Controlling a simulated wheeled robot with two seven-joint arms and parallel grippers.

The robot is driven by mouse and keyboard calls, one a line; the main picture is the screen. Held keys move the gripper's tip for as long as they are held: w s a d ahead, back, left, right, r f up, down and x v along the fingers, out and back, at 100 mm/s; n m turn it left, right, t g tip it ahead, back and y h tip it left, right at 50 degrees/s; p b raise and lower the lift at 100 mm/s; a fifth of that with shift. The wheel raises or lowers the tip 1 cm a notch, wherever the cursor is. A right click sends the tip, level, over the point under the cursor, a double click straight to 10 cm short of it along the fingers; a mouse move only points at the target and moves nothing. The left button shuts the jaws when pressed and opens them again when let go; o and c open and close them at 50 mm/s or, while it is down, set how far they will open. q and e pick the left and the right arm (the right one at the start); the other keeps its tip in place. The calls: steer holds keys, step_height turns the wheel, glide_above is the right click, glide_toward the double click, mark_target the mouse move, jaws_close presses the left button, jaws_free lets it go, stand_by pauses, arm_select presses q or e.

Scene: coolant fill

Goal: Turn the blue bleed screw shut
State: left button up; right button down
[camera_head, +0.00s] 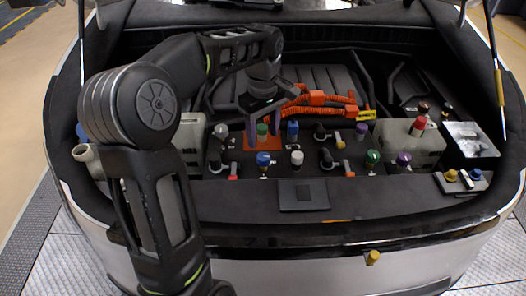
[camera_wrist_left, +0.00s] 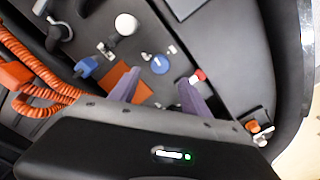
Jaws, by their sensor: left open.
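The blue bleed screw appears to be the round blue-topped fitting (camera_head: 263,159) in front of the orange plate (camera_head: 247,142). In the left wrist view its round blue top (camera_wrist_left: 160,64) lies just beyond the fingertips, between their lines and apart from them. My left gripper (camera_head: 263,130) is open and empty, with its purple fingers pointing down over the orange plate. It also shows in the left wrist view (camera_wrist_left: 158,84). A second blue knob (camera_head: 293,130) stands to the right of the plate. My right gripper does not show.
A white cap (camera_head: 297,158), a red-tipped fitting (camera_head: 233,170) and a green cap (camera_head: 262,130) stand close around. Orange hoses (camera_head: 310,98) run behind. A white reservoir with a red cap (camera_head: 418,126) is at right. The dark front ledge (camera_head: 370,200) is mostly clear.

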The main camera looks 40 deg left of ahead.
mark_target(263, 156)
arm_select(q)
step_height(263, 156, down, 8)
steer(key=shift+r, duration=0.25)
steer(key=shift+c, duration=0.3)
jaws_close()
stand_by(0.3)
